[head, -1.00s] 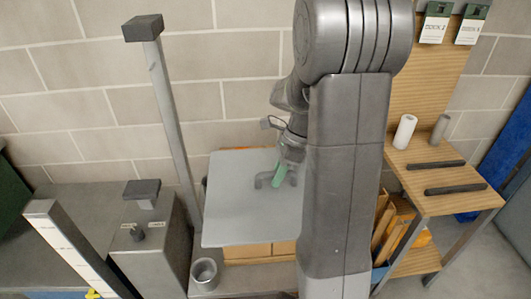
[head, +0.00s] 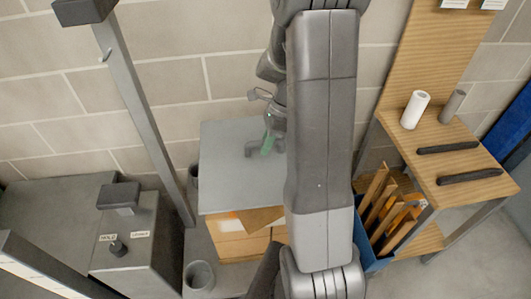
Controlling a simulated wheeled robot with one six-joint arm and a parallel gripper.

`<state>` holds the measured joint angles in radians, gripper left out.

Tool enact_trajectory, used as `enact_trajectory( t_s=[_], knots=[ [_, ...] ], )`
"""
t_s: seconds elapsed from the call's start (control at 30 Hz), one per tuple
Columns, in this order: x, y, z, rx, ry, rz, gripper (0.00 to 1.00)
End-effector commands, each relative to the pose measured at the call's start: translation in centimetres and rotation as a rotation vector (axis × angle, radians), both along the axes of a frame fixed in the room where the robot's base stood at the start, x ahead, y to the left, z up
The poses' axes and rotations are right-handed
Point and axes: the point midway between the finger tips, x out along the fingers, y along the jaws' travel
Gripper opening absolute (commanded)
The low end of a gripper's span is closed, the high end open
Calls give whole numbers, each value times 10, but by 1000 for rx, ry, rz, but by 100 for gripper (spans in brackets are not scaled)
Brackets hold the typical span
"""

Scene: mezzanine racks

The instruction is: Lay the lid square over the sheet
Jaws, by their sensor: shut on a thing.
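The lid (head: 226,184) is a flat pale grey panel in the middle of the head view, roughly level. My gripper (head: 266,149) is at its upper face, near a green part and a grey handle-like piece, and is shut on the lid. The exact grip is small and partly hidden. Below the lid's front edge is a light-brown, box-like stack (head: 235,248). A darker brown flap or sheet (head: 262,218) shows on its top; I cannot tell if this is the task's sheet. My arm hides the lid's right side. Contact between lid and stack cannot be told.
Grey cups (head: 199,276) stand left of the stack, beside a grey post (head: 145,110) and a control box (head: 125,240). At right are a wooden shelf (head: 440,150) with two dark bars and a white roll (head: 414,109), and a blue bin (head: 372,235) of brown pieces. A block wall stands behind.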

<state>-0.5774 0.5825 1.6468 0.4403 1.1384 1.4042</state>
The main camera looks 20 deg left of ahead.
Motion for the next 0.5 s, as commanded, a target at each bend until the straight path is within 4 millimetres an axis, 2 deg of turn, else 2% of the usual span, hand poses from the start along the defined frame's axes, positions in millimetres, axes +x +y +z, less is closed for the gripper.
enact_trajectory(
  t_s=[0.17,0.37,0.5],
  knots=[
    [0,0,-13,0,2,-2,0],
    [0,0,-39,0,1,-2,0],
    [0,0,-42,2,-1,-1,0]
  ],
)
